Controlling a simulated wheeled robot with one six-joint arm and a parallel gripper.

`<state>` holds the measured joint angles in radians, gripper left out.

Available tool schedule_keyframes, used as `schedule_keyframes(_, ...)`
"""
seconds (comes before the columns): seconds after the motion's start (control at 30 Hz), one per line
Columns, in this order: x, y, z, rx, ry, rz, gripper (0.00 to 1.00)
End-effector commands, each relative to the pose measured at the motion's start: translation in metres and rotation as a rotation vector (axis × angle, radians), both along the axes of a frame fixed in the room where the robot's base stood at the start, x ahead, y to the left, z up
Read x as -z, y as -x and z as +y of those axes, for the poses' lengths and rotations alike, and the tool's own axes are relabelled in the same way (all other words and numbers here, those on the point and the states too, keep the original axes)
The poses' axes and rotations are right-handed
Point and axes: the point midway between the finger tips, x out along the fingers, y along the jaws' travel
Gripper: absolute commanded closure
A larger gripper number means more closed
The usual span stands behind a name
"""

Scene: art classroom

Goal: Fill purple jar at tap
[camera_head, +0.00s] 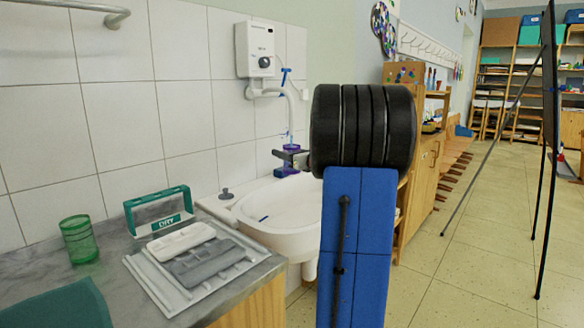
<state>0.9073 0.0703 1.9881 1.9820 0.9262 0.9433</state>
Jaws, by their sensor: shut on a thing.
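The purple jar (285,172) is over the basin. Its middle is hidden by my gripper (290,155), which is shut on it. A purple-blue part shows above the jaws and a darker part below them. The jar looks upright. The tap (290,104) is a white spout that bends down from a wall-mounted heater (256,50), with a blue handle (284,76) on top. In this view the spout's lower end is just above the jar. I cannot tell whether water runs or what is in the jar. The white basin (252,222) is below.
My arm covers the basin's right side. On the grey counter (105,268) at left stand a green glass (80,240), a green-framed holder (158,212) and a tray (150,290) with white and grey pieces. A black easel (545,150) stands right. The floor between is clear.

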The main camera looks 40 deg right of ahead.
Motion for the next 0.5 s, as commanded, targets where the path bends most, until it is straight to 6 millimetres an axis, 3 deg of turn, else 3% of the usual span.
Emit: schedule_keyframes(0.5,0.000,0.032,0.030,0.000,0.000,0.000,0.74)
